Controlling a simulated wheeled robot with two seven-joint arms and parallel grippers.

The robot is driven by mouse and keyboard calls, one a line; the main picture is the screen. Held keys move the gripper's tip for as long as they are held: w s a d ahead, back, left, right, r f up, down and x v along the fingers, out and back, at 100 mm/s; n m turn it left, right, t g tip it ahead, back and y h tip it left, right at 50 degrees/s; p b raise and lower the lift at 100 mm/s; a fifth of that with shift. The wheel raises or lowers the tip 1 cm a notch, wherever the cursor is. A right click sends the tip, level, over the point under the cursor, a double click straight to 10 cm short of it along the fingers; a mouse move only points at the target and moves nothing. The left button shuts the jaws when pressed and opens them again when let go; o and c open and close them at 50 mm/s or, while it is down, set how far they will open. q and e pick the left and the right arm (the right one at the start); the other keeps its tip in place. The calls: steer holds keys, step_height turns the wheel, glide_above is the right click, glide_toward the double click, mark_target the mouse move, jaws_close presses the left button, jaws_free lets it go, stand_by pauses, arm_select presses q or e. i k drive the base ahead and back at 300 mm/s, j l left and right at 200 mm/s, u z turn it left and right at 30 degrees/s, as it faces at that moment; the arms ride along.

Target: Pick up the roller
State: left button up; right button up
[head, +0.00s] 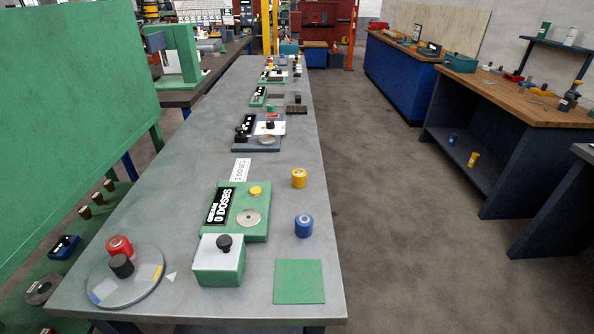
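No part is labelled as the roller, and I cannot tell for sure which one it is. Roller-like short cylinders stand on the grey bench (165,205): a yellow one (299,178) and a blue one (304,226) on the right side. A red one (119,246) stands on a round grey disc (104,288) at the front left, beside a black knob (121,266). The disc has blue, white and yellow patches near its rim. Neither of my grippers is in view.
A green box with a "0 DOSES" display (221,205) and a white-topped green box (219,262) stand mid-bench. A green square (299,282) lies at the front right. Several devices line the bench farther back. A green panel (70,120) rises on the left.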

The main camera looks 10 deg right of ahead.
mark_target(299, 176)
steer(key=l+u, duration=0.35)
steer(key=l, duration=0.35)
steer(key=l+u, duration=0.35)
steer(key=l, duration=0.4)
steer(key=k+l+u, duration=0.1)
steer(key=l+u, duration=0.25)
steer(key=l, duration=0.35)
steer(key=i+l+u, duration=0.2)
steer(key=l, duration=0.2)
steer(key=i+l+u, duration=0.1)
steer(key=l+u, duration=0.15)
steer(key=l, duration=0.15)
steer(key=i+l+u, duration=0.2)
steer(key=l, duration=0.2)
steer(key=l+u, duration=0.25)
steer(key=l, duration=0.2)
